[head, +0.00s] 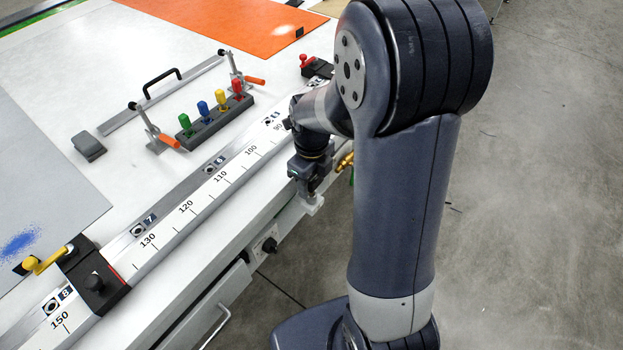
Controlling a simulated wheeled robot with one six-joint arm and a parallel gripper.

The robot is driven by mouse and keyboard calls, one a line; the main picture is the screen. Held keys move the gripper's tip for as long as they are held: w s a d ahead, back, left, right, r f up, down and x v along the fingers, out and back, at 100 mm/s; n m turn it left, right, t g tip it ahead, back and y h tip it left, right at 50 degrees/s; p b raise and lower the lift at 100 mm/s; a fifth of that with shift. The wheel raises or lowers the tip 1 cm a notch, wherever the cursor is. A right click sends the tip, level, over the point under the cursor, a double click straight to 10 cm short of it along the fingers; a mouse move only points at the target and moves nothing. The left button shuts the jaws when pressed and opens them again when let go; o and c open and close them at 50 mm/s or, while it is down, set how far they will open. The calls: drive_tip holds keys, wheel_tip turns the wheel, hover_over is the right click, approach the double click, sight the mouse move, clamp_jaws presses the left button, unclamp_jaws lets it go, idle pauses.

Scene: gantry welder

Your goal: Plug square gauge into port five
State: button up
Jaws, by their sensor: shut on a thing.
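My gripper (314,196) hangs below the dark wrist at the front edge of the white table, just right of the ruler rail. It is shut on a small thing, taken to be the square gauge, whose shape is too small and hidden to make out. The rail (172,216) carries round ports with number plates. The port by the plate that looks like 5 (270,119) lies left of and beyond my gripper, near the 90 mark, partly beside my arm. Ports 6 (209,169), 7 (138,230) and 8 (52,305) lie nearer along the rail.
A black stop block with knob (94,281) sits on the rail between 7 and 8. A dark rack (216,118) holds green, blue, yellow and red pegs. Orange-handled clamps (157,137) and a handled bar stand behind. An orange sheet (225,22) lies farther back. Floor is clear right.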

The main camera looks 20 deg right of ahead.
drive_tip(key=shift+f+b, duration=0.9)
drive_tip(key=shift+f, duration=0.35)
drive_tip(key=o, duration=1.1)
wheel_tip(320, 180, up, 11)
drive_tip(key=shift+f, duration=0.1)
wheel_tip(320, 180, down, 11)
drive_tip(key=shift+r, duration=0.2)
drive_tip(key=shift+r+p, duration=0.5)
drive_tip(key=shift+r, duration=0.05)
drive_tip(key=shift+f, duration=0.15)
